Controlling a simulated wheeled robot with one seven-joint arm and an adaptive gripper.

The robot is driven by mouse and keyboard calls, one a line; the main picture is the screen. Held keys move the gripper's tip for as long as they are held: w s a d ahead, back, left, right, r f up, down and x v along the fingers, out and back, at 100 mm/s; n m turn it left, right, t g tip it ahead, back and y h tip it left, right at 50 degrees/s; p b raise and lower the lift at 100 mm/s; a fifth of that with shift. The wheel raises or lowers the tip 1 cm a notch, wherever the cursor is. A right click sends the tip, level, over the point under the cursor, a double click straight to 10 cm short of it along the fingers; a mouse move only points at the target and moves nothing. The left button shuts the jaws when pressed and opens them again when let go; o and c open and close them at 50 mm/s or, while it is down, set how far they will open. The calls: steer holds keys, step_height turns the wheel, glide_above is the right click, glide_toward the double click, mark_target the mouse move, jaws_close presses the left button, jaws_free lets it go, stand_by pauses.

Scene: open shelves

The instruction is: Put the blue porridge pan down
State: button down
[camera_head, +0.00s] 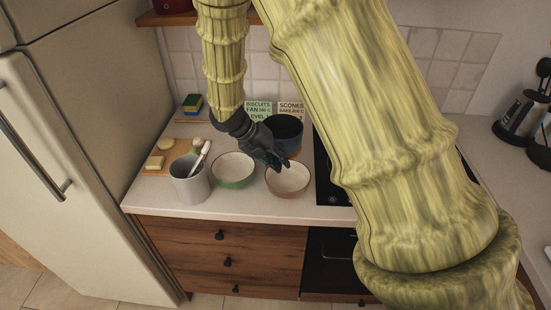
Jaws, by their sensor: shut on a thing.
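The blue porridge pan (287,129) is a dark blue, round, open pan at the back of the counter, left of the black hob. It looks upright. My black gripper (272,158) reaches down from the upper left and is shut on the pan at its near left side. The gripper hides part of the pan's wall and its exact hold. I cannot tell whether the pan's base touches the white counter (255,205) or hangs just above it.
A pink-brown bowl (288,180) sits just in front of the pan, with a green bowl (233,172) left of it. A grey utensil pot (189,182) and a cutting board (160,167) with food stand further left. Recipe cards (258,111) lean behind. The hob (328,184) is partly hidden by my arm.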

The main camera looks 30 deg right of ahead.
steer(key=w+f, duration=0.2)
steer(key=w, duration=0.1)
steer(key=shift+w+a+f, duration=0.1)
steer(key=shift+w+f, duration=0.2)
steer(key=c, duration=1.5)
jaws_free()
steer(key=shift+o, duration=0.8)
steer(key=shift+s+a+r, duration=0.1)
steer(key=shift+r, duration=0.05)
steer(key=shift+s+r, duration=0.4)
steer(key=shift+s, duration=0.35)
steer(key=shift+w+f, duration=0.35)
steer(key=shift+w, duration=0.3)
steer(key=b+v, duration=0.2)
steer(key=v, duration=1)
steer(key=shift+s+r, duration=0.1)
steer(key=shift+s, duration=0.05)
